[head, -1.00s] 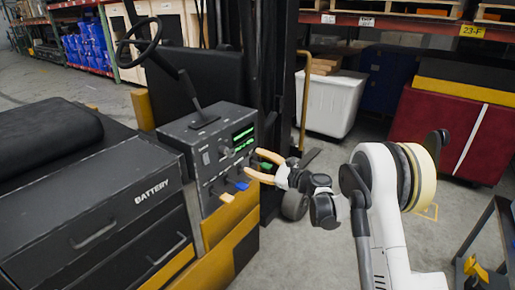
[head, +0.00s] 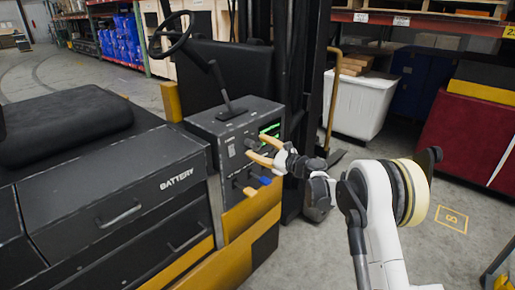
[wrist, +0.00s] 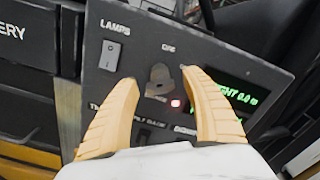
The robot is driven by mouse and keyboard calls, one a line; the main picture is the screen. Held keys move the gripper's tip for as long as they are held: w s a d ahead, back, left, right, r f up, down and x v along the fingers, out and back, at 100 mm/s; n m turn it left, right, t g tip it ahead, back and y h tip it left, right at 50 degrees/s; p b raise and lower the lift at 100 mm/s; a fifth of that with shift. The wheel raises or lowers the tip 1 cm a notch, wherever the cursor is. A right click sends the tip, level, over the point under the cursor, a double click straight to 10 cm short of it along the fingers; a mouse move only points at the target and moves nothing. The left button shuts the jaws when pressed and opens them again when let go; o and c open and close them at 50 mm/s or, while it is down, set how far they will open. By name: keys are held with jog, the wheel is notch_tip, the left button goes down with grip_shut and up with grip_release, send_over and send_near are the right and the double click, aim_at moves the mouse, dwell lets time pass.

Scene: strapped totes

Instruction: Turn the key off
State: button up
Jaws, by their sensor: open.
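The key (wrist: 160,78) is a dark grey knob-like piece on the black control panel (wrist: 140,25), with a short label above it. In the wrist view it stands between the tips of my gripper's two tan fingers (wrist: 157,82). The fingers are apart, one on each side; contact cannot be told. In the head view my gripper (head: 261,150) is open at the front face of the control box (head: 205,124), and the key is too small there to make out clearly. A small red light (wrist: 176,104) glows just below the key.
A LAMPS rocker switch (wrist: 110,55) is left of the key, and a green-lit display (wrist: 232,95) is right of it. Levers with a blue knob (head: 264,181) sit lower on the box. A steering wheel (head: 171,33) and a battery box (head: 115,190) are nearby. Open floor lies to the right.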

jog(key=c, duration=1.2)
jog(key=shift+n, duration=0.4)
jog(key=n+b, duration=0.1)
jog(key=n, duration=0.3)
jog(key=shift+n, duration=0.4)
jog(key=n, duration=0.6)
jog(key=shift+b, duration=0.3)
jog(key=shift+n, duration=0.3)
jog(key=o, duration=1.2)
